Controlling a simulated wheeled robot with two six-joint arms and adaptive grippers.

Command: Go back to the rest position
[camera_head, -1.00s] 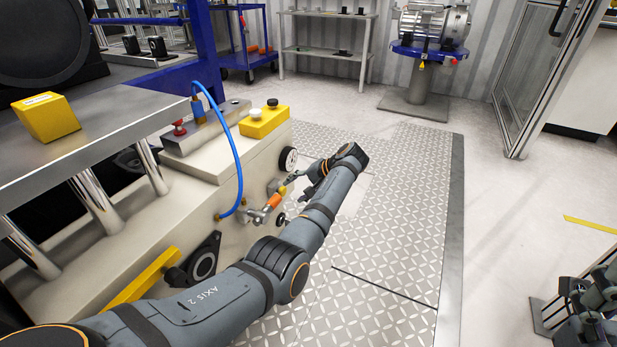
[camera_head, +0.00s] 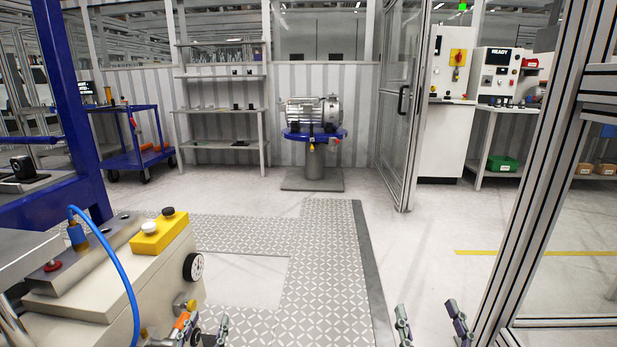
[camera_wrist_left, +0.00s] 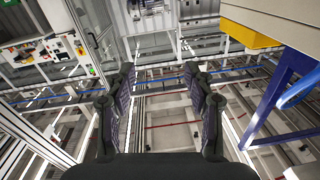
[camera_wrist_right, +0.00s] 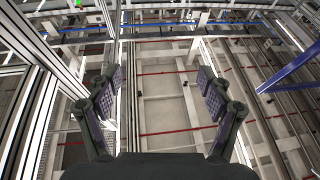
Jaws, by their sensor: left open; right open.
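My left gripper (camera_head: 209,332) shows at the bottom edge of the head view, pointing up, just right of the machine block with the blue hose. In the left wrist view its two fingers (camera_wrist_left: 160,85) stand apart with nothing between them. My right gripper (camera_head: 431,325) shows at the bottom edge, right of centre, over pale floor. In the right wrist view its fingers (camera_wrist_right: 160,85) are spread and empty. Most of both arms is out of the head view.
The beige machine block (camera_head: 110,285) with a yellow button box (camera_head: 158,234) and blue hose (camera_head: 118,262) stands at left, close to my left gripper. An aluminium frame post (camera_head: 535,190) rises at right. A motor on a blue stand (camera_head: 315,135) is at the back. The middle floor is clear.

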